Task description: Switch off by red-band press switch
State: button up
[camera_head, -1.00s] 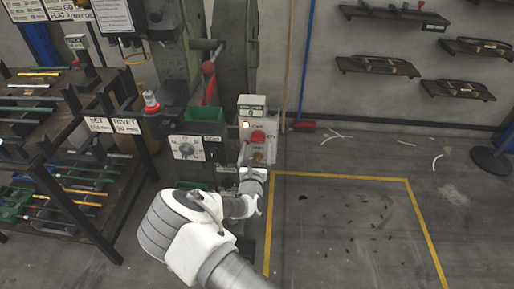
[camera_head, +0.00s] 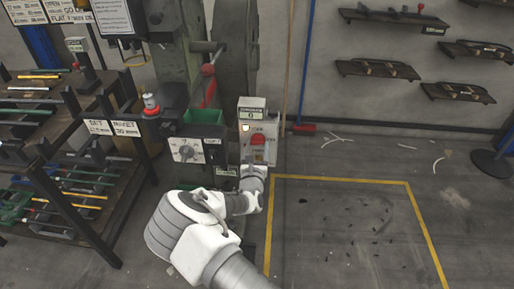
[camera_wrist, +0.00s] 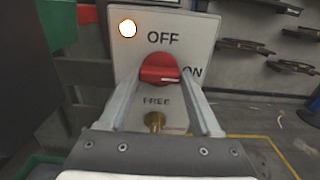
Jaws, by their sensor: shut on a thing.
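A grey switch box (camera_head: 270,121) stands beside the press. Its face carries a red rotary knob (camera_wrist: 158,68), also seen in the head view (camera_head: 258,140). The labels read OFF above the knob, ON to its right and FREE below. The knob's white mark looks turned toward the right, ON side. A lamp (camera_wrist: 127,28) at the upper left of the face is lit. My gripper (camera_wrist: 164,84) is at the knob, its fingers on either side, shut on it. The fingers hide part of the knob's sides.
A brass keyed fitting (camera_wrist: 154,121) sits below the knob. The press (camera_head: 180,60) with a red lever (camera_head: 208,71) and a dial panel (camera_head: 187,150) stand to the left. A rack (camera_head: 60,190) is farther left.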

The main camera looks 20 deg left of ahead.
jog(key=shift+p, duration=0.35)
jog(key=n+p, duration=0.3)
jog(key=n, duration=0.1)
jog(key=shift+r, duration=0.15)
jog(key=n+p, duration=0.2)
jog(key=n, duration=0.2)
jog(key=n+p, duration=0.1)
jog(key=n, duration=0.8)
jog(key=shift+f+n+p, duration=0.2)
jog(key=shift+n+p, duration=0.1)
jog(key=shift+n, duration=0.1)
jog(key=o, duration=1.4)
jog(key=shift+c, duration=0.2)
jog(key=shift+s, duration=0.1)
